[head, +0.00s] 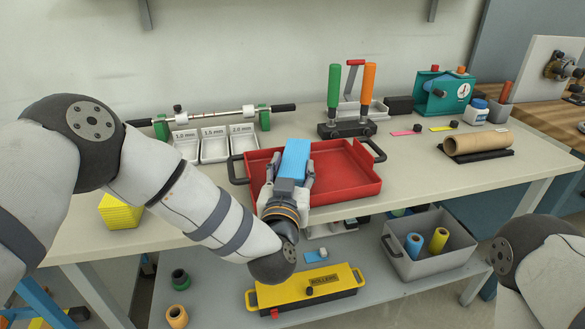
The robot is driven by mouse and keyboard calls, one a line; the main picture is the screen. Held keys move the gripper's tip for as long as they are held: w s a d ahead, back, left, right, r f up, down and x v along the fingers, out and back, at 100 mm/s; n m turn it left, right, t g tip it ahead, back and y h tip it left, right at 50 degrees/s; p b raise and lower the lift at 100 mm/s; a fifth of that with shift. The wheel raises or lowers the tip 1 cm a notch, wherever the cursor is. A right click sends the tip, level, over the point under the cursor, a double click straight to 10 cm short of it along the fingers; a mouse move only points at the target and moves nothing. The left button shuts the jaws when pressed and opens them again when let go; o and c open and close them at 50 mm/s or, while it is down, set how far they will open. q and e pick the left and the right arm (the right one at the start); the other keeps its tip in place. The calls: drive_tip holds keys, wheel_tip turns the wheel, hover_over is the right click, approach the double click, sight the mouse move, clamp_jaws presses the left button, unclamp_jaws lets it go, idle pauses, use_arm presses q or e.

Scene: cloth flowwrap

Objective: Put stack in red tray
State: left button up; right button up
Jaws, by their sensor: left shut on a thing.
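The red tray (348,185) lies on the bench, a shallow tray with dark handles at its left and back right corners. My left gripper (291,172) is over the left part of the tray, its fingers on either side of a flat blue stack (296,155). It is shut on this stack, whose far end points to the back of the bench. The gripper hides the stack's near end, and I cannot tell whether the stack touches the tray floor. A yellow stack (120,211) sits at the bench's left front. My right gripper is out of view.
White labelled bins (215,145) stand left of the tray. Behind it is a black holder with green (334,86) and orange (368,88) handles. A cardboard roll (478,143) lies to the right. A yellow box (308,288) and a grey bin (430,258) are on the lower shelf.

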use_arm(q)
drive_tip(key=o, duration=1.2)
